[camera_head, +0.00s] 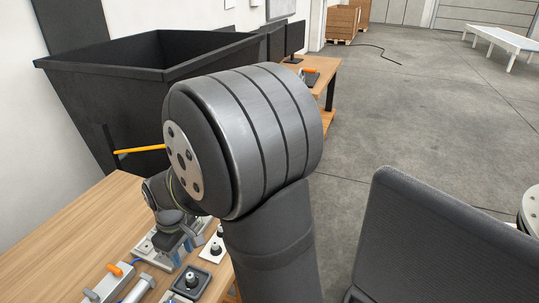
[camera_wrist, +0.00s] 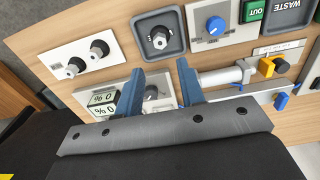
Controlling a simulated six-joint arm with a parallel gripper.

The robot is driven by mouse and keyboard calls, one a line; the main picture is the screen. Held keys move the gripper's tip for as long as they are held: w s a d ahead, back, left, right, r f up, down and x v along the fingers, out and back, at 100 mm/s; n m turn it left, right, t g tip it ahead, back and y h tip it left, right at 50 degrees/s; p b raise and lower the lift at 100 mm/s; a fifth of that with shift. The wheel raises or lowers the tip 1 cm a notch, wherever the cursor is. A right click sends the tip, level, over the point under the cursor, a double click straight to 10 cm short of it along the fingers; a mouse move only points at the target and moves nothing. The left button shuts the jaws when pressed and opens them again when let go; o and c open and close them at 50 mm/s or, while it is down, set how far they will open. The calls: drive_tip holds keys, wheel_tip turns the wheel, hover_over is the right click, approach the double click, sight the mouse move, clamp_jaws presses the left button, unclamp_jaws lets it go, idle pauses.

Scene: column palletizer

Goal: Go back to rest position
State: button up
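My gripper (camera_wrist: 160,67) shows in the wrist view with two blue fingers set apart. Nothing is between them in their grip; a white plate with a dark knob (camera_wrist: 152,92) shows behind the gap. I cannot tell how far the fingertips are from the panel. In the head view my arm fills the middle, and the gripper end (camera_head: 185,243) is low over the wooden bench (camera_head: 60,225), partly hidden by my own links.
Bench fixtures include a grey-framed knob (camera_wrist: 159,39), a blue dial (camera_wrist: 214,26), a white two-knob plate (camera_wrist: 85,60) and a clamp-like cylinder (camera_wrist: 222,77). A large black bin (camera_head: 105,72) stands behind. A dark grey panel (camera_head: 440,245) is at right. Open floor (camera_head: 420,110) lies beyond.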

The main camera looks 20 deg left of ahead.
sight(190, 275)
wheel_tip(190, 275, down, 11)
drive_tip(key=shift+r, duration=1.4)
drive_tip(key=shift+f, duration=0.15)
